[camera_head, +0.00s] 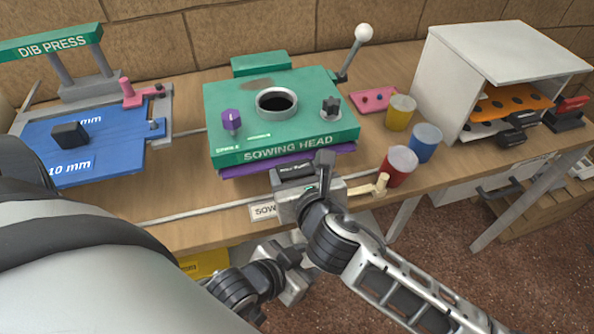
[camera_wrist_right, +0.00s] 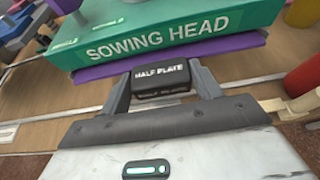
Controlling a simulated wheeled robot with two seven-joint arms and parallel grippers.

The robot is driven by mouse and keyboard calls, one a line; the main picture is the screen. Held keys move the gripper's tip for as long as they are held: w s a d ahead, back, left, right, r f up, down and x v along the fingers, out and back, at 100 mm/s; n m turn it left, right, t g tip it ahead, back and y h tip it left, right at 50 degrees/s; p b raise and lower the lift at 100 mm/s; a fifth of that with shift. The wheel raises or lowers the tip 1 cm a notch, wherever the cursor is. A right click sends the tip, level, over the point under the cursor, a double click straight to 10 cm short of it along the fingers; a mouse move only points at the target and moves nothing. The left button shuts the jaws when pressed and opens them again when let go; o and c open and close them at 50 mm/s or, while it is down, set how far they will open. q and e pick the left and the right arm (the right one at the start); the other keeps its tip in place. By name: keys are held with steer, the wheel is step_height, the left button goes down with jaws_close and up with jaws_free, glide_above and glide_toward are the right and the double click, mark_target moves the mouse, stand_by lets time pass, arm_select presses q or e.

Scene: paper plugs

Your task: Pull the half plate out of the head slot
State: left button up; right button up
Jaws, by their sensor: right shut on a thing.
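The green sowing head (camera_head: 225,100) stands on the bench with a round dark opening in its top. The purple half plate (camera_head: 235,164) sits in the slot under its front edge, with a purple strip showing; the rest is hidden. My right gripper (camera_head: 298,174) is shut on the plate's black handle. In the right wrist view the handle, marked HALF PLATE (camera_wrist_right: 160,82), lies between the two fingers, and the purple edge (camera_wrist_right: 100,72) shows behind it. My left arm fills the lower left; its fingers cannot be made out.
A blue dib press board (camera_head: 95,150) with a black block (camera_head: 69,135) is at left. Yellow (camera_head: 400,113), blue (camera_head: 425,143) and red (camera_head: 398,166) cups stand to the right of the head. A white rack (camera_head: 470,70) stands at far right. The bench front edge is close.

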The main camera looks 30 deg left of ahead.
steer(key=shift+s+d+p, duration=0.2)
steer(key=shift+d+p, duration=0.05)
steer(key=shift+p, duration=0.05)
steer(key=shift+s+d, duration=0.15)
stand_by(0.3)
